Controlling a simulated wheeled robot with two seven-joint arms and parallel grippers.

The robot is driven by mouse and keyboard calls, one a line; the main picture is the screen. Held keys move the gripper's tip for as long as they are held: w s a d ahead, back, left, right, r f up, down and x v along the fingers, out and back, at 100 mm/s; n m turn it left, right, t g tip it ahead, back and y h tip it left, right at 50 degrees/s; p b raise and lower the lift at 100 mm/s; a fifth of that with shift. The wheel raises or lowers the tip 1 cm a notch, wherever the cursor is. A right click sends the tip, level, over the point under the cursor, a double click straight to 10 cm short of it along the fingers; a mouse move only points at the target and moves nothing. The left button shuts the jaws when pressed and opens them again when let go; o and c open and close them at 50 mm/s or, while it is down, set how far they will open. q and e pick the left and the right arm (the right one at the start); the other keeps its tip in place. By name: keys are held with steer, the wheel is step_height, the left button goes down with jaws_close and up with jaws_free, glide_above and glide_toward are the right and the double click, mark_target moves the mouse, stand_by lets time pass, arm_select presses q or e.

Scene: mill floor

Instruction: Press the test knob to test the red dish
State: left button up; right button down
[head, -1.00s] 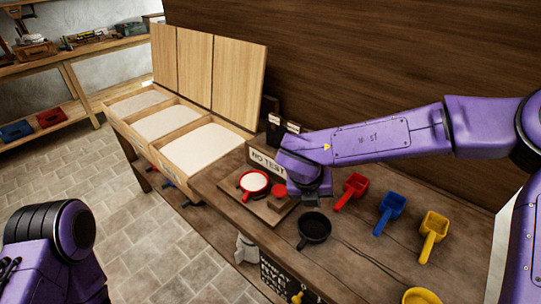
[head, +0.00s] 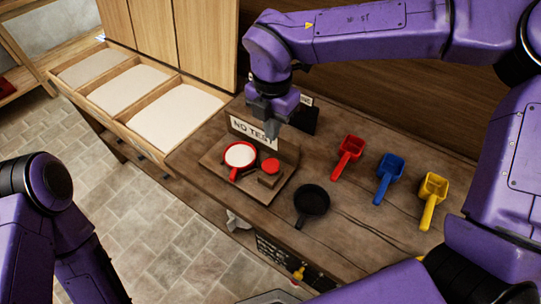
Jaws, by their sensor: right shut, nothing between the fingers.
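The red dish (head: 240,155), with white contents, sits on a wooden board (head: 215,158) on the bench. The red round test knob (head: 270,165) stands on a small block on the same board, just right of the dish. A sign reading "NO TEST" (head: 250,131) stands behind them. My right gripper (head: 272,128) points down above the board, in front of the sign's right end and apart from the knob; its fingers are shut and empty. My left arm shows at the lower left, but its gripper is out of view.
A black pan (head: 312,200) lies right of the board. Red (head: 347,157), blue (head: 389,178) and yellow (head: 432,199) scoops lie farther right. Bins of white material (head: 178,117) stand at left. A dark holder (head: 305,118) stands behind the gripper.

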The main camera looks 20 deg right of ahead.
glide_toward(272, 167)
steer(key=f, duration=0.2)
steer(key=f+p, duration=0.1)
steer(key=f, duration=0.1)
steer(key=f+p, duration=0.1)
steer(key=f, duration=0.1)
steer(key=shift+w+f, duration=0.2)
steer(key=shift+w, duration=0.2)
steer(key=shift+f, duration=0.25)
arm_select(q)
step_height(272, 167, up, 2)
steer(key=shift+w+r, duration=0.15)
arm_select(e)
steer(key=shift+s, duration=0.1)
step_height(272, 167, down, 3)
steer(key=shift+r+b, duration=0.1)
steer(key=shift+b, duration=1.1)
steer(key=shift+s+r, duration=0.15)
arm_select(q)
step_height(272, 167, down, 2)
steer(key=shift+f, duration=0.1)
arm_select(e)
steer(key=shift+s+f, duration=0.1)
steer(key=shift+f, duration=0.1)
